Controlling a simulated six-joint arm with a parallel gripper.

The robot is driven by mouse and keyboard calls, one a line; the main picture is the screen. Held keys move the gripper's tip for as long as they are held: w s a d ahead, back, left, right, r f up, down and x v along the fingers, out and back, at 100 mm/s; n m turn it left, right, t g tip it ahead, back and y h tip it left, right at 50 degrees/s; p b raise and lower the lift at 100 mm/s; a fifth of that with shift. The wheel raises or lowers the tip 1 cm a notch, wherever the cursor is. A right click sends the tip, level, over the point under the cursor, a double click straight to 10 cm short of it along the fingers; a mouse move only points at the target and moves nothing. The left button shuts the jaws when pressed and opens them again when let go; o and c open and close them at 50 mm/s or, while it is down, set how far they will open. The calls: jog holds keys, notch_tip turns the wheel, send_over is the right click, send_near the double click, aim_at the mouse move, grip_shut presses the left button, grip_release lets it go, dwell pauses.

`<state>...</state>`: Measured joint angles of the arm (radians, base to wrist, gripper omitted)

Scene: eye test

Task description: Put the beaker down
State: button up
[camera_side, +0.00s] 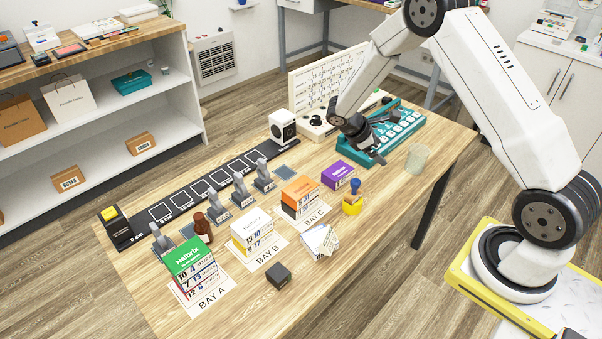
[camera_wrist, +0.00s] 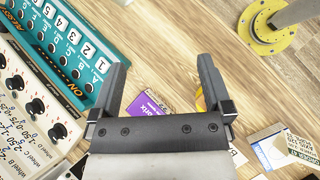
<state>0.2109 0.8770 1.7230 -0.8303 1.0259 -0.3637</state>
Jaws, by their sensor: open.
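The beaker (camera_side: 418,158), a pale translucent cup, stands upright on the wooden table (camera_side: 452,143) near its right end in the side view. My gripper (camera_side: 383,143) is apart from it, to its left, in front of the teal panel. In the wrist view my gripper (camera_wrist: 162,75) has its two fingers wide apart with nothing between them; bare table and part of a purple box (camera_wrist: 147,106) show beyond. I cannot clearly make out the beaker in the wrist view.
The teal switch panel (camera_side: 408,131) lies close behind my gripper. A purple box (camera_side: 337,175), a yellow item with a blue knob (camera_side: 353,202) and an orange-topped stack (camera_side: 300,195) stand nearby. Bare table surrounds the beaker toward the right edge.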

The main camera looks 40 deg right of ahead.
jog(key=s+a+r+m+t+y, duration=0.3)
jog(key=s+a+r+m, duration=0.1)
jog(key=a, duration=0.6)
jog(key=s+a+r+m+t+y, duration=0.4)
jog(key=s+a+r, duration=0.2)
jog(key=a, duration=0.3)
jog(key=shift+s+a+r+m, duration=0.15)
jog(key=shift+s+a+m, duration=0.25)
jog(key=shift+s, duration=0.05)
